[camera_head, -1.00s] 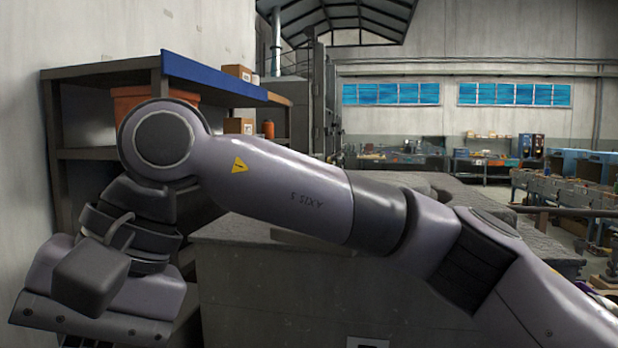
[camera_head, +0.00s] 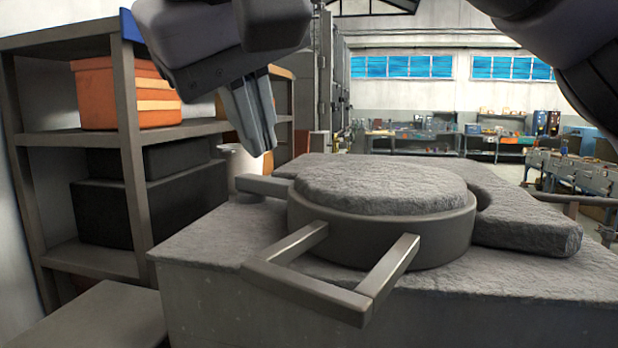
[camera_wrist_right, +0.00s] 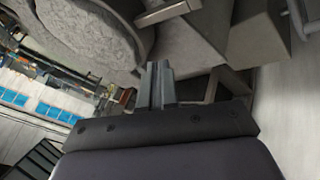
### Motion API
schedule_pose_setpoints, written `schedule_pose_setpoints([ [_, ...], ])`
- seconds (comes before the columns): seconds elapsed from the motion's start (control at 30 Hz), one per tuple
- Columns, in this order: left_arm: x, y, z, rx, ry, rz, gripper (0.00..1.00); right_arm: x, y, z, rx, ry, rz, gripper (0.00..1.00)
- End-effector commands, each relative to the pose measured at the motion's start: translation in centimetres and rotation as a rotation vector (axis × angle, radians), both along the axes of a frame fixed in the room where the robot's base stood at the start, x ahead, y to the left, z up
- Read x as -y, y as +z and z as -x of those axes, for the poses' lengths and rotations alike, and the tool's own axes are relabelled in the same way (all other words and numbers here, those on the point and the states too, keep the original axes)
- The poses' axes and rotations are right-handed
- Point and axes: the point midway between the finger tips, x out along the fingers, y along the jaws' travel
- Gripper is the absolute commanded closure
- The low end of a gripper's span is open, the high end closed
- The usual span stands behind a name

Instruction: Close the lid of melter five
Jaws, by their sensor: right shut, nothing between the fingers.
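The melter is a grey block (camera_head: 200,250) with a rough stone-like top. A round lid (camera_head: 385,187) with a rough top and a dark smooth rim lies flat on it. A bar handle (camera_head: 310,290) sticks out from the lid's front, and another bar (camera_head: 275,187) shows at its left. I see no number, and whether an opening lies under the lid is hidden.
A thick rough slab (camera_head: 530,225) lies behind and right of the lid. Workbenches (camera_head: 430,142) stand far behind.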

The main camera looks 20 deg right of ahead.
Motion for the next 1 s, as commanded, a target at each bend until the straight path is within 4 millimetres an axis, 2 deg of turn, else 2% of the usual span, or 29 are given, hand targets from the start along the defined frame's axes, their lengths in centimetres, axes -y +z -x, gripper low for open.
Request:
schedule_pose_setpoints([
  [0.13, 0.0, -0.1, 0.0, -0.001, 0.000, 0.000, 1.00, 0.1, -0.1, -0.1, 0.002, 0.000, 0.004, 1.00],
  [0.27, 0.0, -0.5, 0.0, -0.001, 0.000, 0.000, 1.00, 0.5, -1.2, -0.7, -0.001, 0.000, 0.002, 1.00],
  [0.7, 0.0, -1.7, 0.0, 0.000, 0.000, 0.000, 1.00, 3.1, -8.2, -5.3, 0.000, -0.002, 0.003, 1.00],
  [0.8, 0.0, -1.4, 0.0, 0.000, 0.000, 0.000, 1.00, 4.7, -7.8, -5.9, 0.004, -0.004, 0.000, 1.00],
  [1.0, 0.0, -1.2, 0.0, 0.000, 0.001, -0.001, 1.00, 6.4, -7.8, -6.5, 0.003, -0.002, 0.000, 1.00],
])
